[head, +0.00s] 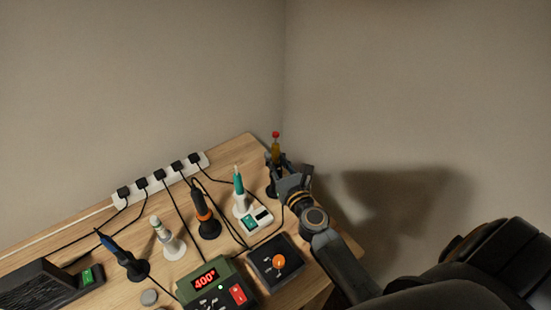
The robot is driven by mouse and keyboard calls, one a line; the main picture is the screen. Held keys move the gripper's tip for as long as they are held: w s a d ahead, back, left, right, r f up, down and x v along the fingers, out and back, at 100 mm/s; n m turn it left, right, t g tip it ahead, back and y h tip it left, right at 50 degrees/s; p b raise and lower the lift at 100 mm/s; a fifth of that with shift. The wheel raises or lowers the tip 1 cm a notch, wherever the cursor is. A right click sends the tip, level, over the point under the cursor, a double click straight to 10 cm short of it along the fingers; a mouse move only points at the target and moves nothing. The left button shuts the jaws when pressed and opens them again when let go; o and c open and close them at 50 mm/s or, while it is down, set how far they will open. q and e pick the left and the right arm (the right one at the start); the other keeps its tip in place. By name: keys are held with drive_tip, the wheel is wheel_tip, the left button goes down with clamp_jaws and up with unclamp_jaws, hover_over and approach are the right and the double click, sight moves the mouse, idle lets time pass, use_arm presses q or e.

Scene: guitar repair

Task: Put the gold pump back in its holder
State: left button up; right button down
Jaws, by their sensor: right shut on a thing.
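The gold pump (275,150), a slim gold tube with a red tip, stands about upright near the far right corner of the bench. My right gripper (275,162) is shut on it, with fingers around its lower part. A dark stand (270,191) shows below the gripper, partly hidden by it. I cannot tell whether the pump's lower end is inside that stand. My left gripper is not in view.
Irons in stands, orange (203,212), teal (239,184), white (158,226) and blue (112,246), crowd the wooden bench (236,147). A power strip (185,170), cables, a red-display station (207,281) and an orange-knob box (276,263) are close by. Walls border the corner.

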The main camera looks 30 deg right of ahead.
drive_tip(key=shift+f+b, duration=1.15)
drive_tip(key=shift+f, duration=0.15)
drive_tip(key=shift+f+b, duration=0.75)
drive_tip(key=shift+f, duration=0.05)
drive_tip(key=c, duration=0.5)
unclamp_jaws()
